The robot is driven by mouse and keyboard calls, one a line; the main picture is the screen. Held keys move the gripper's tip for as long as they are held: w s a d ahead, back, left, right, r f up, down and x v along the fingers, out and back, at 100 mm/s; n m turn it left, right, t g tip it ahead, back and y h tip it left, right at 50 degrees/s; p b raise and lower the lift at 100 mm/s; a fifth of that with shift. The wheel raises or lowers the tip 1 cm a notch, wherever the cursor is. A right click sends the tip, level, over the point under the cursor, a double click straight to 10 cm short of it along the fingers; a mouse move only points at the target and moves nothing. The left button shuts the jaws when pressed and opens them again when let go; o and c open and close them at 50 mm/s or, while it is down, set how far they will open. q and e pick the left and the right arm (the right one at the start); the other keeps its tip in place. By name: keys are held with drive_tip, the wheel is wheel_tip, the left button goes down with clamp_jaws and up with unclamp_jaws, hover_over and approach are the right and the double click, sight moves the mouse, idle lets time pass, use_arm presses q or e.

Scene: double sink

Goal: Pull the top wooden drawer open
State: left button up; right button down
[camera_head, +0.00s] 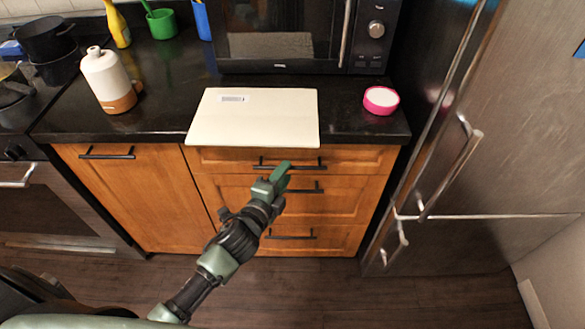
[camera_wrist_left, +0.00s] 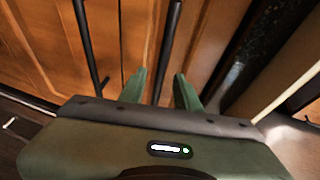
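The top wooden drawer (camera_head: 220,158) is a shallow orange-brown front just under the counter, and it looks shut. Its dark bar handle (camera_head: 306,167) is partly hidden by my left gripper (camera_head: 279,175). In the left wrist view the green fingers of my left gripper (camera_wrist_left: 160,92) are spread apart. The handle bar (camera_wrist_left: 170,45) runs between them, nearer the camera end at its lower part. I cannot tell whether a finger touches the bar. My right gripper is not in view.
Lower drawers with bar handles (camera_head: 292,237) lie below, and a cabinet door (camera_head: 130,195) is to the left. A pale board (camera_head: 255,120) lies at the counter's front edge. A steel fridge (camera_head: 490,150) stands close on the right. The floor (camera_head: 330,290) in front is clear.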

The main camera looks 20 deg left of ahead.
use_arm(q)
drive_tip(key=shift+x, duration=1.75)
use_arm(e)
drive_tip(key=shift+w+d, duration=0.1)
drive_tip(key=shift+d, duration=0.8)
use_arm(q)
drive_tip(key=shift+d, duration=0.1)
drive_tip(key=shift+c, duration=0.2)
clamp_jaws()
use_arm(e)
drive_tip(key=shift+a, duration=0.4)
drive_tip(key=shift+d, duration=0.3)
